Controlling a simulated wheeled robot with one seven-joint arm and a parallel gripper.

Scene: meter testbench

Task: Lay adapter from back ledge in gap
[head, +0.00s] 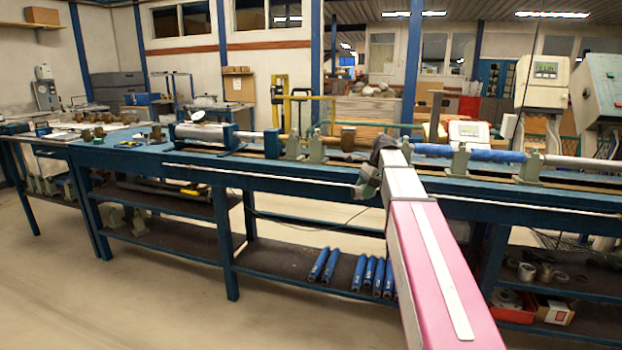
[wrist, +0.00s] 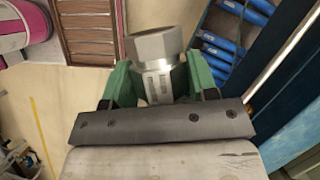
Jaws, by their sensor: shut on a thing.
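The adapter (wrist: 156,62), a short silvery metal piece with a wider grey head, is held between the green fingers of my gripper (wrist: 150,84) in the wrist view. In the head view my gripper (head: 367,182) is in front of the bench's front edge, and the adapter cannot be made out there. On the bench (head: 300,172), a pipe line runs from a brass-coloured fitting (head: 348,138) on the left to a blue pipe (head: 490,154) on the right. The stretch between them is partly hidden by my arm, so the gap cannot be seen clearly. The back ledge is not clearly distinguishable.
Grey-green supports (head: 292,147) stand under the pipe line. A steel cylinder with a gauge (head: 203,117) is at the left. Several blue tubes (head: 370,273) lie on the lower shelf, also seen in the wrist view (wrist: 222,48). The floor in front is clear.

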